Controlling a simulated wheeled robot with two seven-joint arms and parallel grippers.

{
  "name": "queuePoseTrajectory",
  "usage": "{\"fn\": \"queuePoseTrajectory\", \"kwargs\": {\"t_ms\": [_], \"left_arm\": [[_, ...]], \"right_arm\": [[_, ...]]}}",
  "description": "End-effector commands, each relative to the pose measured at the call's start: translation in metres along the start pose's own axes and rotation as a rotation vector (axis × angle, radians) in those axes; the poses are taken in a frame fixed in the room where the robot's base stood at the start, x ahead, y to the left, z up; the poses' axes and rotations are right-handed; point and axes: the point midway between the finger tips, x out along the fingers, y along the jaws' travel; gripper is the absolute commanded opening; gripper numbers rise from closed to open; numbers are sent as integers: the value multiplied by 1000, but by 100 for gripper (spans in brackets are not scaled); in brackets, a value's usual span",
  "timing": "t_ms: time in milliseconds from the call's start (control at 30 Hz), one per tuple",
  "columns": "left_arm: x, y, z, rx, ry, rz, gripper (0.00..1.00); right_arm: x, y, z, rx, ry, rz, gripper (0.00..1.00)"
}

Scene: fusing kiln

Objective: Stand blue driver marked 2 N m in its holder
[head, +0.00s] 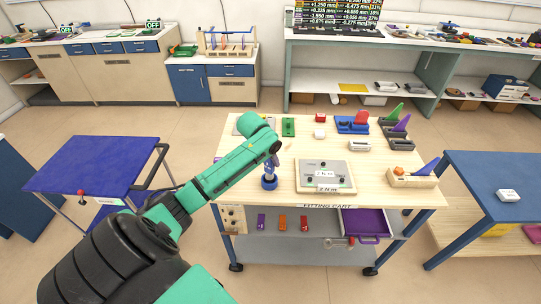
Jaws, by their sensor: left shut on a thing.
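My left arm reaches over the fitting cart (230,155) from the left. I cannot tell whether the driver touches the top. Its upper part is hidden by the gripper. To its right lies a grey-topped box with a cream base (325,170), bearing labels; the front one seems to read 2 N m. I cannot tell for certain which thing is the holder. My right gripper is not in view.
A cream block with a blue wedge (413,180) stands at the cart's right edge. Blue (352,125) and dark (398,140) holders stand farther back. A purple drawer (364,222) juts out below the front. Blue tables flank the cart.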

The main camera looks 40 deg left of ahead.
Motion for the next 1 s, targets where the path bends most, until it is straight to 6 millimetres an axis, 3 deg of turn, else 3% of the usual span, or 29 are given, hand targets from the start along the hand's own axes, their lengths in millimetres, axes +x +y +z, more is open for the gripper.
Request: {"fn": "queuePoseTrajectory", "kwargs": {"t_ms": [1000], "left_arm": [[24,0,10,0,1,-1,0]], "right_arm": [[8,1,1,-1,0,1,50]]}}
